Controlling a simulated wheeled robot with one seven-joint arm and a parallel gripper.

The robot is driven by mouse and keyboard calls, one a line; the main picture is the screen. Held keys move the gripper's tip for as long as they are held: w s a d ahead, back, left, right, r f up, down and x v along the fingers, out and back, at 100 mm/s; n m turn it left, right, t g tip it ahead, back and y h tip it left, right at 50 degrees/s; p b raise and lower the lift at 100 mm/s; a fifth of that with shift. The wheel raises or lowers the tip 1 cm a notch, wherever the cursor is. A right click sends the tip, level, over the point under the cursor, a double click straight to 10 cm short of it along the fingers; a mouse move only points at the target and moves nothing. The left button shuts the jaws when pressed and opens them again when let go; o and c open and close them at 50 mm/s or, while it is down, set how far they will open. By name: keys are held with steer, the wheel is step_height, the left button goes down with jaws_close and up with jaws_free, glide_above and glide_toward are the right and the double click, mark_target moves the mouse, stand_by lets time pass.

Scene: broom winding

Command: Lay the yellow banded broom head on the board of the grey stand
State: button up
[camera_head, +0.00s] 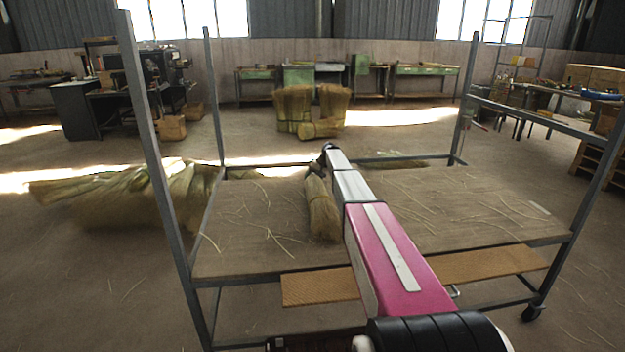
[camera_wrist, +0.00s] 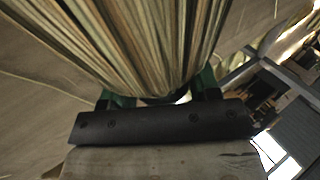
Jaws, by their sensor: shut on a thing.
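A straw broom head (camera_head: 322,210) hangs or lies over the board (camera_head: 455,207) of the grey metal stand, left of my arm. My gripper (camera_head: 328,152) is at its far, narrow end, partly hidden behind my wrist. In the wrist view the straw of the broom head (camera_wrist: 150,45) fills the top and narrows between the green fingertips of my gripper (camera_wrist: 160,95), which is shut on it. No yellow band shows in either view. I cannot tell whether the straw touches the board.
Loose straws lie over the board. Grey posts (camera_head: 150,150) rise at the stand's corners. A large straw pile (camera_head: 120,200) lies on the floor at the left, and more bundles (camera_head: 312,108) stand behind. The board's right half is mostly clear.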

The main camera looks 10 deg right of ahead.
steer(key=o, duration=1.1)
steer(key=shift+f, duration=0.1)
steer(key=v, duration=1.2)
